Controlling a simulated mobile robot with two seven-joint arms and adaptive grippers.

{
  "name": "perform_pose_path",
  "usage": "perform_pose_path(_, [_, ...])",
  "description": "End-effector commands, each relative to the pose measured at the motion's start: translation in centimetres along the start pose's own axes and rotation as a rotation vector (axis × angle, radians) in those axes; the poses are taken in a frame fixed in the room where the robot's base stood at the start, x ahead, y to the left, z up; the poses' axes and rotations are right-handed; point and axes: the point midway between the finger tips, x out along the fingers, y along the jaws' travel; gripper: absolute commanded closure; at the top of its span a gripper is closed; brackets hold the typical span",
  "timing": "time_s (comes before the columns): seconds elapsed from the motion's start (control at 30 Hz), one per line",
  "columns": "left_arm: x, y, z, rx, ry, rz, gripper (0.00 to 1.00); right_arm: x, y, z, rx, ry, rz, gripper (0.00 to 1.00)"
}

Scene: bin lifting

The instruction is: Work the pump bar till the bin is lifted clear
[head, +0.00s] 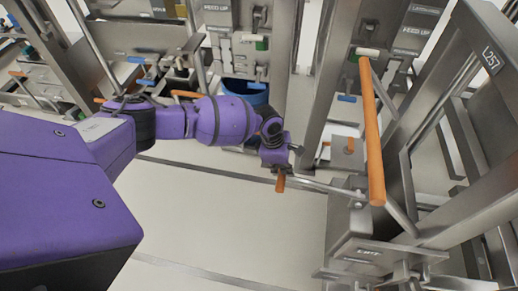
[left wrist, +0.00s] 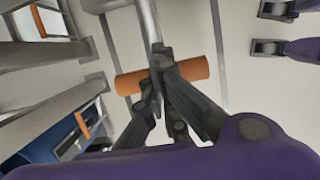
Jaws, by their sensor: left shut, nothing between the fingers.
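A metal pump bar with an orange crosswise grip (head: 280,183) reaches left from a grey box marked LIFT (head: 350,225). In the left wrist view the orange grip (left wrist: 190,73) lies across the end of the metal rod (left wrist: 147,20). My left gripper (head: 279,167) is at this grip, its fingers (left wrist: 160,58) shut and empty in front of the grip's middle. I cannot tell whether they touch it. A blue bin (head: 245,92) stands behind my left arm, partly hidden by it. My right gripper is not in view.
A long orange bar (head: 372,130) slants above the LIFT box. A steel frame marked L257 (head: 491,60) stands at the right. Steel posts and panels marked FEED UP (head: 246,40) line the back. The pale floor (head: 230,225) in the middle is clear.

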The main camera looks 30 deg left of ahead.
Motion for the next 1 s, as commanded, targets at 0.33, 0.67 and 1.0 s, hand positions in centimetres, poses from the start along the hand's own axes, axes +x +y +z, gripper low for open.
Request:
perform_pose_path(0.33, [-2.0, 0.3, -3.5, -0.004, 0.020, 0.004, 1.00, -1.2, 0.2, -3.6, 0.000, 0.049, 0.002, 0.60])
perform_pose_path(0.67, [-2.6, 0.1, -3.5, -0.004, 0.019, 0.001, 1.00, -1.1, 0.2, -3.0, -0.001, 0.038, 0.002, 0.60])
perform_pose_path(1.0, [-9.3, -0.1, -1.3, 0.010, -0.012, 0.000, 1.00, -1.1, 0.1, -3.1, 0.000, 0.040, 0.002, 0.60])
